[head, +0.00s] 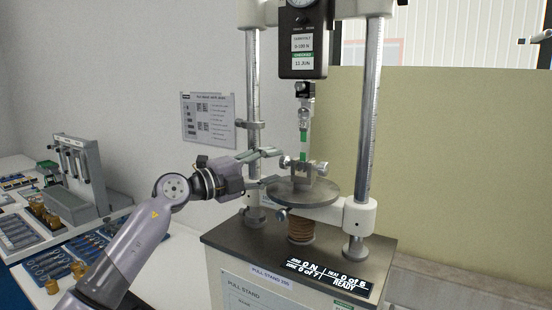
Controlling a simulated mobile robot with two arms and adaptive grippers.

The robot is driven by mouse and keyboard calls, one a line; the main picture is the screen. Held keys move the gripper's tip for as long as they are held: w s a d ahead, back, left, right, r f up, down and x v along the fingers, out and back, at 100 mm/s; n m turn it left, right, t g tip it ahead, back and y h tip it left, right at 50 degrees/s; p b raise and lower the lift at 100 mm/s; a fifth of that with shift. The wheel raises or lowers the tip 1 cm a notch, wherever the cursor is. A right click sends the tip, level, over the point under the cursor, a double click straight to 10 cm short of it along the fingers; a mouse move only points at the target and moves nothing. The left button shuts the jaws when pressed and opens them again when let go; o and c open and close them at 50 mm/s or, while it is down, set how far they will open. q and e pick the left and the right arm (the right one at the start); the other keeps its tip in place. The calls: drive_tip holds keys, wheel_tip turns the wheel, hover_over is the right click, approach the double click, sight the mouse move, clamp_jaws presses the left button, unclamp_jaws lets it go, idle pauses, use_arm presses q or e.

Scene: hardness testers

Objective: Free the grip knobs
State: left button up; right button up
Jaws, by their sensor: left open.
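In the head view, a pull stand holds a lower grip (303,174) on a round metal plate (318,190). A left grip knob (286,161) and a right grip knob (323,167) stick out from its sides. A pale strip with green bands (303,146) stands upright between this grip and the upper grip (304,116), which hangs below the force gauge (303,45). My left gripper (271,168) is open and empty, its fingers pointing right, just left of the left knob. Contact with the knob cannot be told. My right gripper is not in view.
Two steel columns (371,110) flank the grip. A display (326,278) reading READY lies on the dark base (290,250). A grey device (78,175) and trays of brass parts (50,218) stand on the left bench. A notice (209,120) hangs behind.

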use_arm(q)
drive_tip(key=shift+x, duration=1.15)
drive_tip(key=shift+c, duration=0.3)
clamp_jaws()
